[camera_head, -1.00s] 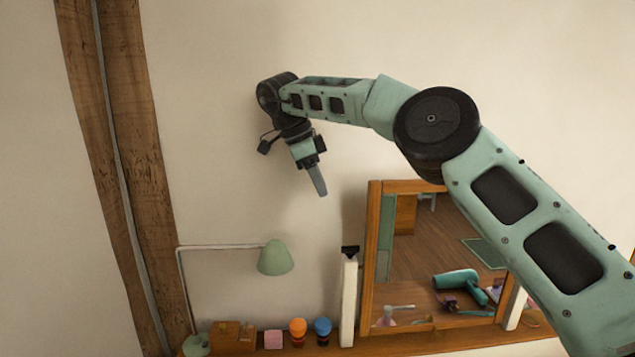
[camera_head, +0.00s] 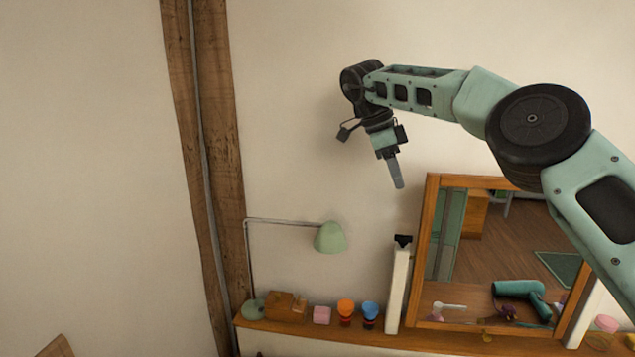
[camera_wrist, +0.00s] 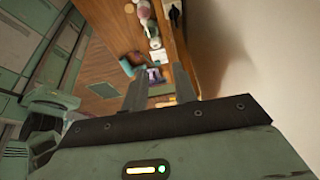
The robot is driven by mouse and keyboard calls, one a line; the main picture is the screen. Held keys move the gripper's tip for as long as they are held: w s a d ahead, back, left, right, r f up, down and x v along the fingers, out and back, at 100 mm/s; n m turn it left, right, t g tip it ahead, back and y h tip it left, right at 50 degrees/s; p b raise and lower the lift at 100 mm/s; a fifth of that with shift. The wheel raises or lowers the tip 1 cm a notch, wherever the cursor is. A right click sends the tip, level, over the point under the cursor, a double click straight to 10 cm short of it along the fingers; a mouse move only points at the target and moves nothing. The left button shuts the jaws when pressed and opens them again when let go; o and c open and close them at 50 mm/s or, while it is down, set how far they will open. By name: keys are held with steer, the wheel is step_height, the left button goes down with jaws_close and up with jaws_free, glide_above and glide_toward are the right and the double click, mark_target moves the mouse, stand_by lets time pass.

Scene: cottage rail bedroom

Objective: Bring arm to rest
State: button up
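My gripper (camera_head: 398,184) hangs from my raised, bent arm in front of the bare wall, fingers pointing down. It is above and left of the framed mirror, clear of the shelf. In the wrist view its two fingers (camera_wrist: 161,84) stand apart with nothing between them, so it is open and empty. In the head view the fingers overlap and look like one.
A wooden shelf (camera_head: 270,324) below holds a green lamp (camera_head: 330,238), an orange cup (camera_head: 346,308), a blue cup (camera_head: 370,311) and a pink block (camera_head: 321,315). A wood-framed mirror (camera_head: 431,215) stands at right, beside a white post (camera_head: 398,285). The wall at left is free.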

steer(key=w+a+r+n+t+y+b, duration=0.1)
steer(key=w+a+r+n+t+b, duration=0.2)
steer(key=a+t, duration=0.45)
steer(key=a+r+n+t+y+b, duration=0.1)
steer(key=a+r+n+t+b, duration=0.3)
steer(key=a+t, duration=0.35)
steer(key=s+a+f+n+g+y+b, duration=0.2)
steer(key=s+a+f+n+y, duration=0.3)
steer(key=s+n, duration=0.25)
steer(key=s+a+f+n+g+y+b, duration=0.1)
steer(key=s+a+f+n+y+b, duration=0.1)
steer(key=s+a+f+n+y, duration=0.5)
steer(key=s+d+f+n+g+h+b, duration=0.2)
steer(key=s+d+f+g, duration=0.15)
steer(key=s+f, duration=0.45)
steer(key=s+d+f+n+g+h+b, duration=0.1)
steer(key=s+d+f+n+g, duration=0.3)
steer(key=s, duration=0.6)
steer(key=s+d+f+g+h+b, duration=0.2)
steer(key=s+d+f+h, duration=0.4)
steer(key=s+d+f, duration=0.5)
steer(key=s+d+g, duration=0.1)
steer(key=s+d, duration=0.2)
steer(key=d, duration=0.1)
steer(key=shift+d+f+n, duration=0.2)
steer(key=shift+d+n, duration=0.05)
steer(key=shift+n, duration=0.1)
